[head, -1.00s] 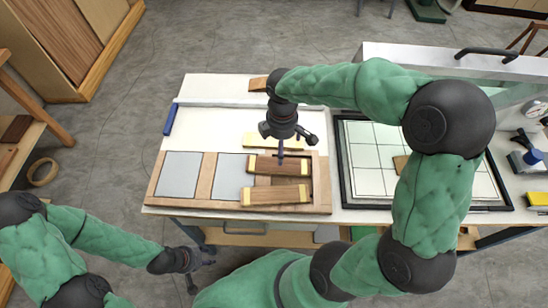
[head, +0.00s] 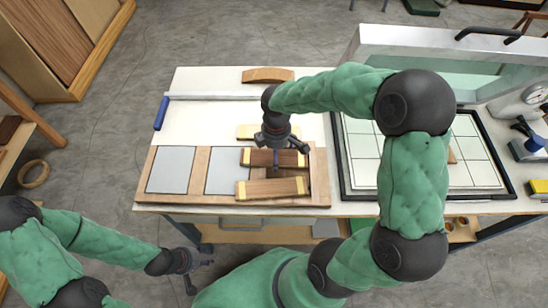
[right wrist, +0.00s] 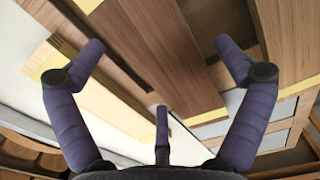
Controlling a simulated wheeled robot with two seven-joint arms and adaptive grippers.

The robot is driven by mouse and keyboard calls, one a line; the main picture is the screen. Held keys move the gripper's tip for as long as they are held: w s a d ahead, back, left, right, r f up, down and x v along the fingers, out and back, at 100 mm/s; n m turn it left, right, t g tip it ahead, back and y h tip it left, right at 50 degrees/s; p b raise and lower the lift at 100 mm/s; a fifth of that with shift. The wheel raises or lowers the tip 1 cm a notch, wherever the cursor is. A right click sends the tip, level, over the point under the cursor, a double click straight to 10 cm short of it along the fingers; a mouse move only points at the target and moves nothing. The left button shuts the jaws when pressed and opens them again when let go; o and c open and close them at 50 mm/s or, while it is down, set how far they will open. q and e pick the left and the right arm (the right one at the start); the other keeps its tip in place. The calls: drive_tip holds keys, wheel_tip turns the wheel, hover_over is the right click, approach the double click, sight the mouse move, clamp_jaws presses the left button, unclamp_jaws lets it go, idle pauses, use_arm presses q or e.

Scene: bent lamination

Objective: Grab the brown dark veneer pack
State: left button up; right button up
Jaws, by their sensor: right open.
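The dark brown veneer pack (head: 259,157), banded in pale yellow at its ends, lies in the right part of the wooden tray (head: 219,203). A lighter brown pack (head: 272,188) with the same yellow bands lies just in front of it. My right gripper (head: 277,160) is open and pointing down over the dark pack, hiding part of it. In the right wrist view its fingers are spread, with dark brown wood (right wrist: 170,60) below and between them and nothing gripped. My left gripper (head: 197,265) hangs low in front of the table; its finger opening is too small to tell.
Two grey panels (head: 171,170) fill the tray's left compartments. A pale yellow strip (head: 249,131) lies behind the dark pack. A curved wooden piece (head: 267,75) is at the table's back. A black-framed gridded bed (head: 370,175) stands to the right, partly behind my right arm.

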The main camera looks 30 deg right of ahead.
drive_tip(key=c, duration=1.2)
drive_tip(key=shift+r, duration=0.15)
